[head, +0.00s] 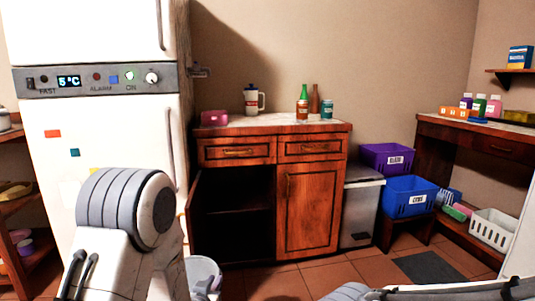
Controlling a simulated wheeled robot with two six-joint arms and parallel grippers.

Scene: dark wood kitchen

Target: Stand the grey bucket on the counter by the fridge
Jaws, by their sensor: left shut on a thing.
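The grey bucket (203,269) shows at the bottom of the head view, low in front of the cabinet, partly hidden by my left arm and cut by the frame edge. My left gripper (212,285) is at the bucket and shut on it; its fingers are mostly hidden. The counter (270,127) has a pale top over a wooden cabinet, to the right of the white fridge (99,132). The bucket is below the counter top. My right arm enters at the lower right; its gripper is out of view.
The cabinet's left compartment (232,212) is open. A grey bin (361,206) stands to its right.

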